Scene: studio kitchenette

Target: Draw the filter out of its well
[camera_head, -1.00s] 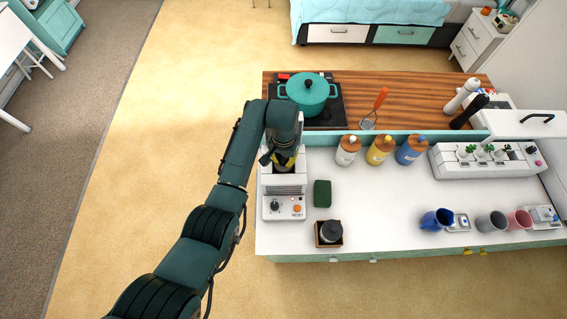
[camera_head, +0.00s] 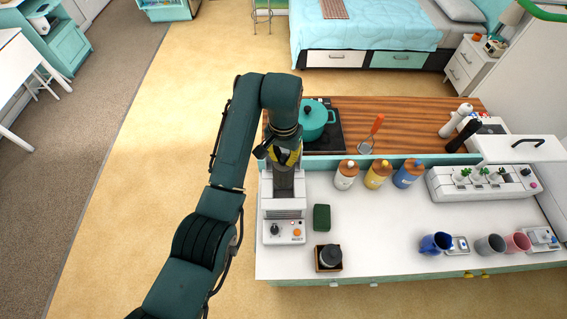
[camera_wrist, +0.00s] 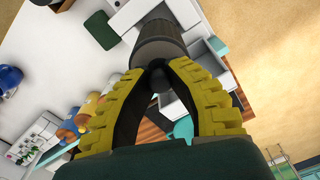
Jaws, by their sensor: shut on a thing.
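The filter is a dark grey cylinder (camera_head: 283,184) with a small dark knob on top. It stands roughly upright under my gripper (camera_head: 284,158), with much of its side showing above the white machine (camera_head: 285,213). I cannot tell whether its lower end is still inside the well, as the well's mouth is hidden behind it. In the wrist view, my gripper's yellow fingers (camera_wrist: 160,72) are closed around the knob, and the filter (camera_wrist: 158,48) extends away toward the machine.
A green block (camera_head: 321,217) and a black-lidded jar on a wooden tray (camera_head: 328,267) stand right of the machine. A teal pot (camera_head: 316,117) sits on the hob behind. Three bottles (camera_head: 377,175) line the counter's back. The counter's middle is clear.

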